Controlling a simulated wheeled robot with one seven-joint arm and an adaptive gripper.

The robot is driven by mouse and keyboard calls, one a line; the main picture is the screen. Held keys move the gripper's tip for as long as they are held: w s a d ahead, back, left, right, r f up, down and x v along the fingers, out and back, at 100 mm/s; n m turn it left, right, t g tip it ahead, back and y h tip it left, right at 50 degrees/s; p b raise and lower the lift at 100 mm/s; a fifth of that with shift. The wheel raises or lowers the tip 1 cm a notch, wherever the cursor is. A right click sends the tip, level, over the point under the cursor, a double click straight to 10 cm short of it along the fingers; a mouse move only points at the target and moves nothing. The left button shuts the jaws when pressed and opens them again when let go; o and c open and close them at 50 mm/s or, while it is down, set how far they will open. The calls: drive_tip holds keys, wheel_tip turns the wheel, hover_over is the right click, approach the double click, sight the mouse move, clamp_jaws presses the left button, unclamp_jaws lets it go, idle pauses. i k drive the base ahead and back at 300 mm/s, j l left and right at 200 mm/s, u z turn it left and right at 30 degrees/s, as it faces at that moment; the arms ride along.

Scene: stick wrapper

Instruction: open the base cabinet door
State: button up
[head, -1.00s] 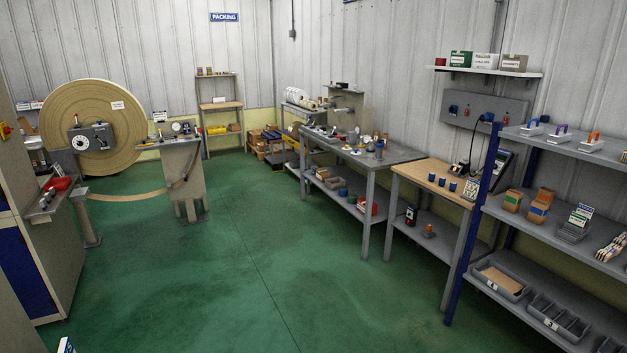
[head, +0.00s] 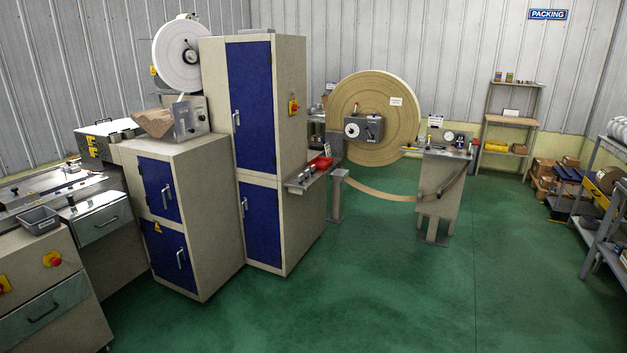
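Several blue cabinet doors show in the head view, all closed. The shorter beige cabinet (head: 215,215) has an upper blue door (head: 158,186) and a lower blue door (head: 170,250) with a yellow warning triangle and a silver handle (head: 181,258). The tall beige cabinet (head: 290,100) beside it has an upper blue door (head: 252,110) and a lower blue door (head: 262,222) with a silver handle (head: 245,206). I cannot tell which lower door is the base cabinet door. My gripper is not in view.
Open green floor (head: 370,290) lies in front and to the right of the cabinets. A machine with a grey drawer (head: 45,312) stands at the near left. A large paper reel (head: 375,100) and a pedestal stand (head: 447,190) are behind. Shelves line the right.

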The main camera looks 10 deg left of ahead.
sight(260, 204)
drive_tip(key=i+j+u, duration=0.25)
drive_tip(key=i+u, duration=0.2)
drive_tip(key=i, duration=0.3)
drive_tip(key=i+u, duration=0.4)
drive_tip(key=i, duration=0.35)
drive_tip(key=i+l+u, duration=0.25)
drive_tip(key=i+u, duration=0.2)
drive_tip(key=i, duration=0.3)
drive_tip(key=i+j+z, duration=0.4)
drive_tip(key=i, duration=0.35)
drive_tip(key=i+j+z, duration=0.35)
drive_tip(key=i, duration=0.35)
drive_tip(key=i+j+z, duration=0.4)
drive_tip(key=i+j, duration=0.2)
drive_tip(key=j, duration=0.2)
